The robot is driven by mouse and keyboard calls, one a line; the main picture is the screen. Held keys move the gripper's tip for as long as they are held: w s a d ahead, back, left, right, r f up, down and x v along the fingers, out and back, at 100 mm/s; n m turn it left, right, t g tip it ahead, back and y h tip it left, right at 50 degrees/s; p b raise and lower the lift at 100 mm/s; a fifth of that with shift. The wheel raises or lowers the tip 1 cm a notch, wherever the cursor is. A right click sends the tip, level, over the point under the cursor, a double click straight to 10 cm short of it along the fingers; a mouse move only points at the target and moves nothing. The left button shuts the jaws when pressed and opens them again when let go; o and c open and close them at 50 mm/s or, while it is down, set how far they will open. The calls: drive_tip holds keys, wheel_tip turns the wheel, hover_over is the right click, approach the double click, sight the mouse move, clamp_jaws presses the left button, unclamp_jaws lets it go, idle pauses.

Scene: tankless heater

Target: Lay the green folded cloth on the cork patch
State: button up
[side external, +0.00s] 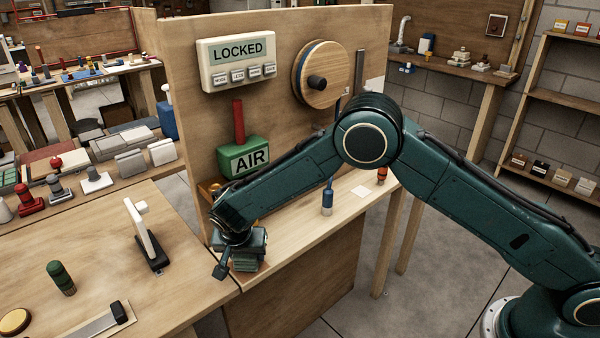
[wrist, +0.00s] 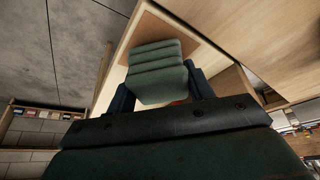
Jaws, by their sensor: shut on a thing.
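The green folded cloth (wrist: 157,62) is a thick stack of folds between the two dark fingers of my gripper (wrist: 163,92) in the wrist view. In the side external view the cloth (side external: 249,259) is at the near left end of the narrow bench, and my gripper (side external: 238,250) is shut on it from above. A brown patch, likely the cork patch (wrist: 152,24), shows on the light wood past the cloth's far edge. The cloth hides the rest of it. I cannot tell whether the cloth touches the patch.
An upright wooden panel (side external: 190,130) stands close behind, with a green AIR block (side external: 244,158) and a LOCKED display (side external: 237,60). A blue-handled tool (side external: 327,198) stands farther along the bench. A white upright plate on a black base (side external: 150,245) is to the left.

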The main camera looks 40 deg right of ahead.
drive_tip(key=shift+f, duration=0.4)
idle(0.3)
drive_tip(key=o, duration=1.3)
drive_tip(key=v, duration=1.4)
drive_tip(key=shift+f, duration=0.1)
